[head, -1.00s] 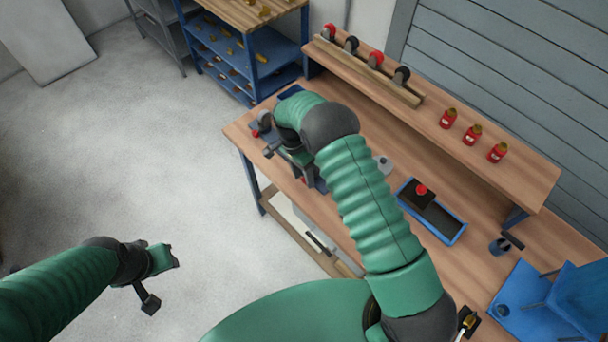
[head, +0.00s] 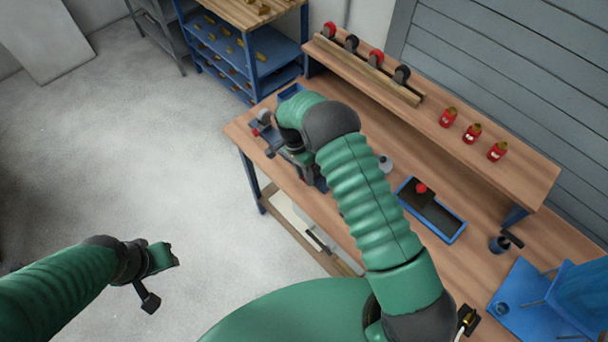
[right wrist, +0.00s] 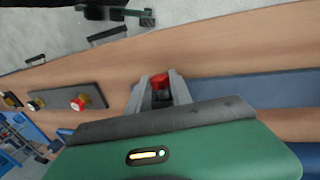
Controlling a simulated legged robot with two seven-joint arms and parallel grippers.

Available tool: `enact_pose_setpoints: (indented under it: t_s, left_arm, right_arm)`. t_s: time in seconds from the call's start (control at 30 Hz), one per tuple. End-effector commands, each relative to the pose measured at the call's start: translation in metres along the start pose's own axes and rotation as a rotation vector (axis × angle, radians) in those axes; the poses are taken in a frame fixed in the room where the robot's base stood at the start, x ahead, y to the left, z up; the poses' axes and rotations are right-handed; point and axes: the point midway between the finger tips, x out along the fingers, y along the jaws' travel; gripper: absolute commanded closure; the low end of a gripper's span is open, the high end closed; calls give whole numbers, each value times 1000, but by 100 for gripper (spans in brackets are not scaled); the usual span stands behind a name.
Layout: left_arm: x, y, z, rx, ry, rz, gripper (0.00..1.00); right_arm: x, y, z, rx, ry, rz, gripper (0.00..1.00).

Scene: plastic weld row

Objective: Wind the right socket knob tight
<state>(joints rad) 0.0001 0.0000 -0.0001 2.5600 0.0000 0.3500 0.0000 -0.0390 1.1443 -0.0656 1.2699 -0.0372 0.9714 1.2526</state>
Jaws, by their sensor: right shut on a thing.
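A red knob (right wrist: 160,80) stands between the two grey fingers of my right gripper (right wrist: 159,76) in the right wrist view. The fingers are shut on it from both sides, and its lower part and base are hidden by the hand. In the head view my right gripper (head: 302,166) is low over the left part of the workbench, and my own arm hides most of what it holds. My left gripper (head: 168,257) hangs over the bare floor, away from the bench. It is too small there to tell whether it is open.
A grey plate (right wrist: 97,96) with a red-and-yellow knob (right wrist: 78,103) lies to the left in the right wrist view. On the workbench (head: 375,222) are a blue tray (head: 449,231) and a blue stand (head: 540,305). A raised shelf (head: 440,145) holds red bottles and wheels.

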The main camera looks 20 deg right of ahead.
Motion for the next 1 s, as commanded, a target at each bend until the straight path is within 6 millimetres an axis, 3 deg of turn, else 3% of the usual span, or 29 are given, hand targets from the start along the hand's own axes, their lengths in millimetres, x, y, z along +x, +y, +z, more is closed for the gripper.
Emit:
enact_pose_setpoints:
  t_s: [0.5, 1.0]
  left_arm:
    - [-13, 0, -3, 0, 0, 0, 65]
    - [9, 0, 2, 0, 0, 0, 65]
  right_arm:
    - [-2, 4, 5, 2, -8, -253, 100]
    - [4, 9, 5, 2, -7, -563, 100]
